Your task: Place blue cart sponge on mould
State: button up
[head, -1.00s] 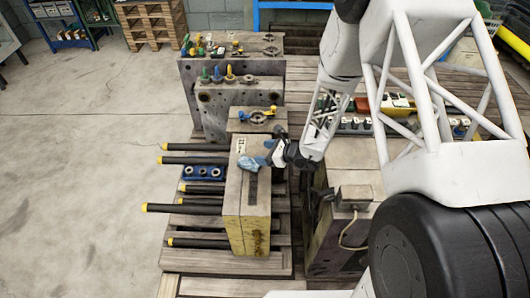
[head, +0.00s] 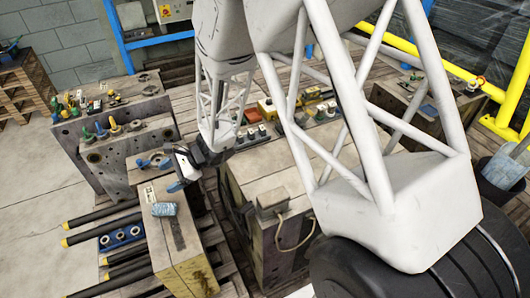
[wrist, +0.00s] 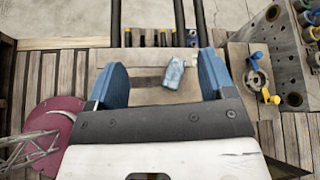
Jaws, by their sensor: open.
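The light blue sponge (head: 164,209) lies flat on the top face of a grey mould block (head: 188,236) with a yellow front face. In the wrist view the sponge (wrist: 173,73) lies on the mould's top (wrist: 146,62), beyond the fingertips and right of centre between the blue fingers. My gripper (head: 172,174) is open and empty, behind the sponge and apart from it. In the wrist view my gripper (wrist: 162,70) shows both fingers spread wide, with nothing between them. The underside of the sponge is hidden.
Black rods with yellow ends (head: 105,213) and a blue holder (head: 120,237) lie left of the mould. Taller mould plates with coloured fittings (head: 125,150) stand behind it. Another block with a grey box (head: 272,197) is at right. A dark red round thing (wrist: 52,130) shows in the wrist view.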

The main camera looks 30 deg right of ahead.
jog(key=s+d+r+n+h, duration=0.6)
jog(key=s+d+r, duration=0.3)
jog(key=s+r, duration=0.4)
jog(key=s+d+r+n+t+h, duration=0.1)
jog(key=s+d+r+n+h, duration=0.5)
jog(key=s+d+r+n, duration=0.3)
jog(key=s+d+r, duration=0.1)
jog(key=s+r, duration=0.3)
jog(key=s, duration=0.1)
jog(key=shift+s+r+n+h, duration=0.2)
jog(key=shift+n+h, duration=0.1)
jog(key=shift+d, duration=0.1)
